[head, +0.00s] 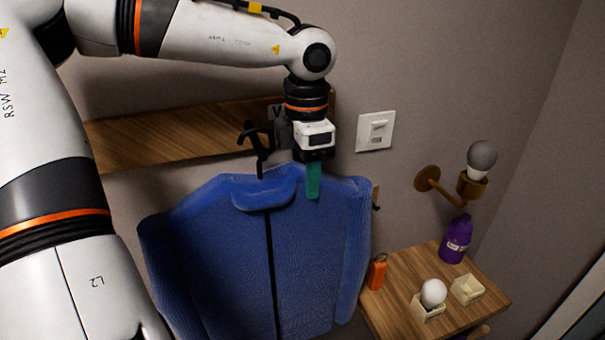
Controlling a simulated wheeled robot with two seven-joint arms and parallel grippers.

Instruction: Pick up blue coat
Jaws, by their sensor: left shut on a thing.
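The blue coat (225,250) hangs spread in front of the wall, its collar at the top and a dark seam running down its middle. Its lower end is cut off by the picture's bottom edge. My left gripper (313,180) comes down from above at the coat's top edge, right of the collar. A green fingertip lies in front of the blue cloth, and the jaws are shut on the coat. The other fingertip is hidden. My right gripper is not in view.
A wooden wall board (150,141) with a black hook (258,148) is behind the coat. A light switch (375,131) and a wall lamp (470,178) are to the right. A small wooden shelf (400,275) holds a purple bottle (456,240), an orange item (376,273) and a white bulb (433,292).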

